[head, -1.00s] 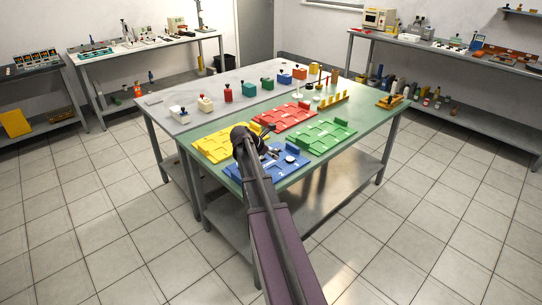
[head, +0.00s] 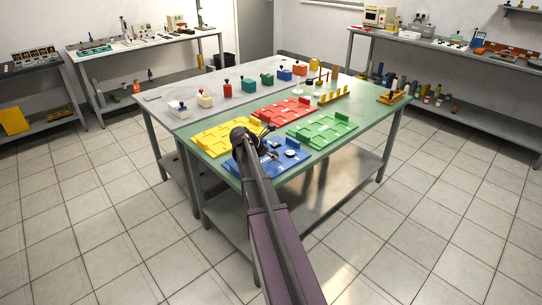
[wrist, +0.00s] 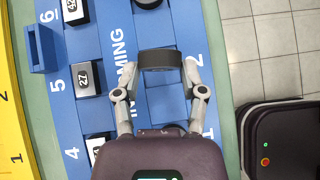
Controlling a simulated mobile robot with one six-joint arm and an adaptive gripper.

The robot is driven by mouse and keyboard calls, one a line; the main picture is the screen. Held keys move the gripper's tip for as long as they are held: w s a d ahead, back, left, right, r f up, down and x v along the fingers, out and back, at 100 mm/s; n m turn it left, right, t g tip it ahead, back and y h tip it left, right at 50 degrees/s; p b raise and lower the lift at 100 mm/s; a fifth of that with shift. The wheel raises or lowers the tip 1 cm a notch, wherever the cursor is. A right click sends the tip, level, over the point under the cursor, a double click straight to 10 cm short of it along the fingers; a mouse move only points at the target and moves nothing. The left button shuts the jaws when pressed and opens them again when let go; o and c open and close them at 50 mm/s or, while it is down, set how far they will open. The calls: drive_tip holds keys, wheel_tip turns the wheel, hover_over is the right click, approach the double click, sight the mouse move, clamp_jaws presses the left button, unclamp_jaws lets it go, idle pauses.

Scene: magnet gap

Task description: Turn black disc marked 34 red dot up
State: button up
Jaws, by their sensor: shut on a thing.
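My gripper (wrist: 160,82) is shut on a black disc (wrist: 160,60), which shows in the wrist view edge-on between the two fingertips. Its number and any red dot cannot be seen from here. The disc is held over the blue board (wrist: 180,25), which has "INCOMING" and slot numbers printed on it. In the head view my arm reaches over the blue board (head: 294,167), and its wrist hides much of the gripper and the held disc.
Another dark round piece (wrist: 148,3) is at the wrist view's top edge. A yellow board (head: 212,144), red board (head: 283,110) and green board (head: 325,128) lie close by.

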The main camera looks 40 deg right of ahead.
drive_tip(key=shift+f+b, duration=0.75)
drive_tip(key=shift+f, duration=0.2)
drive_tip(key=shift+f, duration=0.25)
idle(0.7)
drive_tip(key=o, duration=1.2)
drive_tip(key=shift+c, duration=0.2)
drive_tip(key=c, duration=0.5)
drive_tip(key=shift+r, duration=0.1)
drive_tip(key=shift+r+p, duration=2.05)
drive_tip(key=shift+r, duration=0.15)
